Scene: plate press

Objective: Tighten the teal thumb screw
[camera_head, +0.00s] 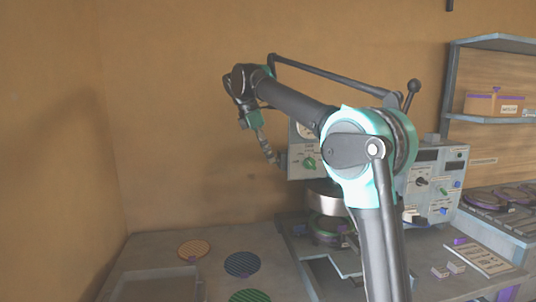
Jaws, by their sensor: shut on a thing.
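My gripper (270,156) reaches down from the bent wrist to the left side of the press head (294,172), in the camera_head view. Its jaws are shut on a small part at that side, which I take to be the teal thumb screw. The screw itself is too small and too covered by the fingers to make out, and its turn cannot be read. The press head carries a round gauge and a green knob (310,162) on its front. My arm hides the right part of the press head.
A metal cylinder (322,198) sits below the press head. A control box (432,184) stands to the right. Round patterned discs, orange (194,249), dark blue (242,264) and green (249,296), lie on the table near a shallow tray (158,274). The wall side at left is clear.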

